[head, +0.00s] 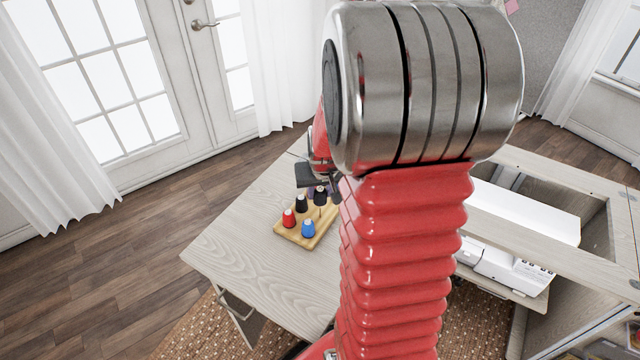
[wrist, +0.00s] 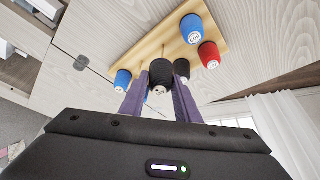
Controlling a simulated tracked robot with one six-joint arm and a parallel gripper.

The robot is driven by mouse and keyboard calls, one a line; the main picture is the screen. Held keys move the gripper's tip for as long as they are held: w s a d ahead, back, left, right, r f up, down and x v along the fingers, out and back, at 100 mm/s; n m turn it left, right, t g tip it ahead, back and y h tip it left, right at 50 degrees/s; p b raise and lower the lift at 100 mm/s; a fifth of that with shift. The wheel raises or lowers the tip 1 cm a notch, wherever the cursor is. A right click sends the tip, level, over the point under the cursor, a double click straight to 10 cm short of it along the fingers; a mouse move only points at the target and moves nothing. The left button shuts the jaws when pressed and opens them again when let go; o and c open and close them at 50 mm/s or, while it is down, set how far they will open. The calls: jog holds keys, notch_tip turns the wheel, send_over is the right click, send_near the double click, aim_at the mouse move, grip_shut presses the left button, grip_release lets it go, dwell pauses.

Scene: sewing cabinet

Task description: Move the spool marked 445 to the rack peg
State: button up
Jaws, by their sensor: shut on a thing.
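The wooden rack (head: 283,232) lies on the table top and also shows in the wrist view (wrist: 150,45). My gripper (wrist: 160,82) is shut on a black spool (wrist: 160,71) between its two purple fingers. The held spool has a white label end whose marking is too small to read. In the head view my gripper is at the rack's far end, partly hidden by my arm. I cannot tell whether the held spool touches the rack. A thin bare peg seems to show beside the black spools, though not clearly.
Another black spool (wrist: 182,68) is just right of the held one. A blue spool (wrist: 122,79) stands close on the left. A second blue spool (wrist: 191,28) and a red spool (wrist: 209,54) are on the rack. The table (head: 225,250) is clear left of the rack.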

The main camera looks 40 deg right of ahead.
aim_at(320, 203)
jog(key=shift+f, duration=0.35)
jog(key=shift+f, duration=2.2)
dwell(0.6)
jog(key=o, duration=1.1)
jog(key=shift+r, duration=0.1)
jog(key=v, duration=1.3)
jog(key=shift+s+r, duration=0.2)
jog(key=shift+a, duration=0.15)
dwell(0.5)
